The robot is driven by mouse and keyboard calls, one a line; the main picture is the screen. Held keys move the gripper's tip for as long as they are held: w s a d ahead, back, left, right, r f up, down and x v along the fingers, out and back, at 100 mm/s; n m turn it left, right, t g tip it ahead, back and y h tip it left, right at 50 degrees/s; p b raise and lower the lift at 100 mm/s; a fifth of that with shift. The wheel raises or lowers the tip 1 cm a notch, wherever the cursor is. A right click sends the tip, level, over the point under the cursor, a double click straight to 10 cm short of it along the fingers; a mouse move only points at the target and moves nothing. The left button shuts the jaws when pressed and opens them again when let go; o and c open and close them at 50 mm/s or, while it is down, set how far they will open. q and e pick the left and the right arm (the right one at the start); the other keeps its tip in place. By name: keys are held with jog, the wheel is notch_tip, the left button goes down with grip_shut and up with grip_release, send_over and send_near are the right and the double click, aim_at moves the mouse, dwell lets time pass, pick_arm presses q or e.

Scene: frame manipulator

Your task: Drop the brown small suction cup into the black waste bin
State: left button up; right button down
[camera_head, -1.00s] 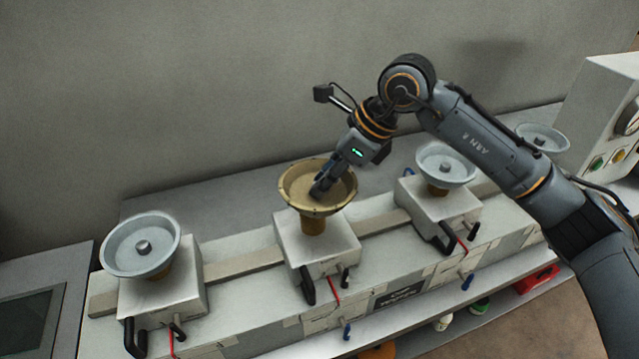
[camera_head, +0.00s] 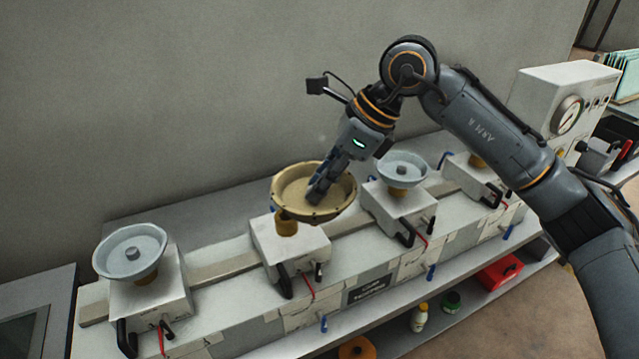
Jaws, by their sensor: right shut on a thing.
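The brown suction cup (camera_head: 298,207) is a shallow round dish. My right gripper (camera_head: 318,194) reaches down inside it and is shut on it, with the grasped part hidden by the fingers. The cup is tilted and sits up and to the right of its brown mount (camera_head: 287,226), seemingly lifted off it, though the cup's rim overlaps the mount's top in the picture. I cannot make out a black waste bin. My left gripper is not in view.
Grey cups stand on white blocks at left (camera_head: 130,252) and right (camera_head: 403,167). A gauge box (camera_head: 545,95) stands at the far right. A grey wall (camera_head: 180,90) rises behind the bench.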

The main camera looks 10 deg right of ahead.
jog(key=shift+r, duration=0.65)
jog(key=shift+s+r+p, duration=0.1)
jog(key=shift+r+p, duration=0.7)
jog(key=shift+r, duration=0.25)
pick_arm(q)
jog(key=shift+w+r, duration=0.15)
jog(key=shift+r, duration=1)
pick_arm(e)
jog(key=shift+r, duration=0.45)
